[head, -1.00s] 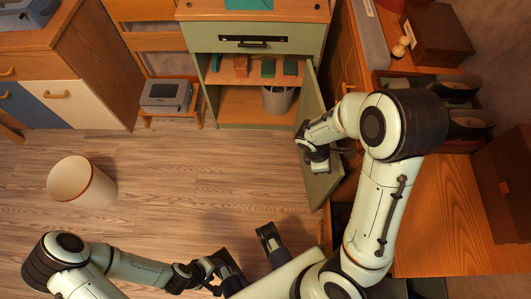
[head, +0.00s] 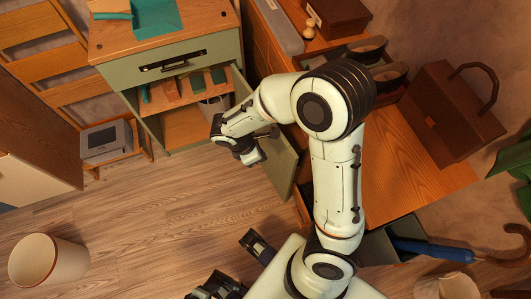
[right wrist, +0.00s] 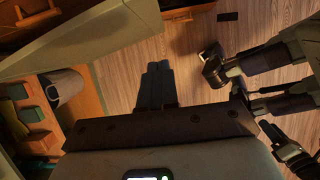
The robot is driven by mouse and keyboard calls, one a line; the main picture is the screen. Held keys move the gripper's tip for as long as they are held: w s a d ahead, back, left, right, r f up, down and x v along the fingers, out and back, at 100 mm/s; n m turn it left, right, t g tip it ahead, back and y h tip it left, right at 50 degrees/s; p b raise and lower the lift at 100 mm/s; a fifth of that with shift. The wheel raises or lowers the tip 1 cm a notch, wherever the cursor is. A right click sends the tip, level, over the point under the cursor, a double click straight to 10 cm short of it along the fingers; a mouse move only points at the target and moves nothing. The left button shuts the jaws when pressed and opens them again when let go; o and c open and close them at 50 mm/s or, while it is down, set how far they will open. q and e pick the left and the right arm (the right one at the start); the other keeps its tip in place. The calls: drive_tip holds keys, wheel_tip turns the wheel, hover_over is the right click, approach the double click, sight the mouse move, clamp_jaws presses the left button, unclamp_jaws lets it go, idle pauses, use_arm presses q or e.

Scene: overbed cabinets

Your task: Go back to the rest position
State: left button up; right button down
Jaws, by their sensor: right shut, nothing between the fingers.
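My right gripper (head: 245,152) is beside the open green cabinet door (head: 280,172), with the arm reaching in from the lower right. In the right wrist view its dark fingers (right wrist: 155,82) are shut and empty, above the wood floor; the door (right wrist: 85,45) passes at upper left. Whether the hand touches the door is unclear. My left gripper (head: 212,288) is at the bottom edge of the head view, mostly cut off. It also shows at the lower right of the right wrist view (right wrist: 287,148); its opening cannot be made out.
The green cabinet (head: 165,70) stands open, with small items and a grey bin (head: 214,104) inside. A wooden desk (head: 405,180) with a brown bag (head: 450,115) is at right. A pale bin (head: 45,262) stands at lower left. Floor between is clear.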

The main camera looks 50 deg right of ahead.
use_arm(q)
drive_tip(key=shift+s+r, duration=0.1)
use_arm(e)
drive_tip(key=shift+v, duration=0.75)
use_arm(q)
wheel_tip(320, 180, up, 9)
drive_tip(key=w+p, duration=0.2)
drive_tip(key=p, duration=0.6)
drive_tip(key=shift+f+p, duration=0.2)
drive_tip(key=shift+p, duration=0.15)
use_arm(e)
drive_tip(key=s+a+f+m+y, duration=0.3)
drive_tip(key=s+a+f+m, duration=0.2)
drive_tip(key=a+f+m, duration=0.2)
drive_tip(key=s+a+f+m+t+y, duration=0.1)
drive_tip(key=s+a+f+m+y, duration=0.3)
drive_tip(key=a+f+m, duration=0.4)
drive_tip(key=shift+s+a+f+m, duration=0.3)
drive_tip(key=shift+s+a+f, duration=0.45)
drive_tip(key=shift+f, duration=0.65)
use_arm(q)
drive_tip(key=shift+w, duration=0.1)
drive_tip(key=shift+c, duration=1.3)
use_arm(e)
drive_tip(key=shift+d, duration=0.15)
use_arm(q)
drive_tip(key=shift+w, duration=0.1)
use_arm(e)
drive_tip(key=shift+s, duration=0.1)
